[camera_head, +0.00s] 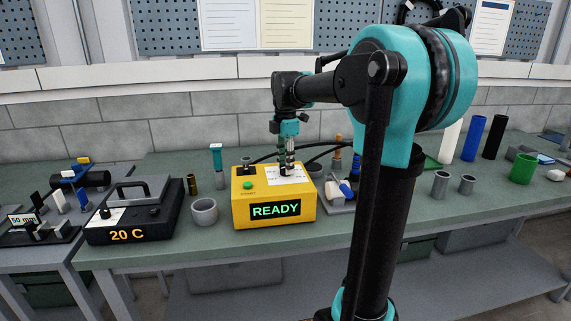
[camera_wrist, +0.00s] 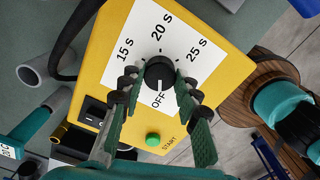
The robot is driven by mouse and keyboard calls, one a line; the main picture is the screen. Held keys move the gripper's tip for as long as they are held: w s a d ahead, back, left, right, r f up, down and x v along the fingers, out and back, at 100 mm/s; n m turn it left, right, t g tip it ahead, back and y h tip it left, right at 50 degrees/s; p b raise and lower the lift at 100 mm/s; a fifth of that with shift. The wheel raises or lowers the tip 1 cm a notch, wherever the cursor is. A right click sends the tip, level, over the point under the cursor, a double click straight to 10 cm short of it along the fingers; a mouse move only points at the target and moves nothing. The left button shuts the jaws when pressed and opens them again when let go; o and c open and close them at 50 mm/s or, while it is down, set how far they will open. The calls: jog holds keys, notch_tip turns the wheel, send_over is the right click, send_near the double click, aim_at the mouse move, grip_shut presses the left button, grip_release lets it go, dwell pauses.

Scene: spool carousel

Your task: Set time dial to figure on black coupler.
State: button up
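The yellow box (camera_head: 272,204) stands on the bench with READY lit on its display. In the wrist view, its white plate bears the round black time dial (camera_wrist: 160,72), with 15 s, 20 s, 25 s and OFF around it. The dial's white mark appears to point towards OFF. My gripper (camera_wrist: 160,80) is open over the plate, one finger on each side of the dial with gaps visible; finger contact is not clear. In the head view, my gripper (camera_head: 287,165) points down at the box top. I cannot identify the black coupler or read a figure on it.
A green START button (camera_wrist: 152,139) and a black switch (camera_wrist: 95,112) are near the fingers. A black case (camera_head: 133,215) marked 20 C and a grey ring (camera_head: 204,212) stand left of the box. Coloured tubes and a green cup (camera_head: 523,168) stand right.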

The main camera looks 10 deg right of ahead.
jog(key=c, duration=0.3)
jog(key=shift+c, duration=0.2)
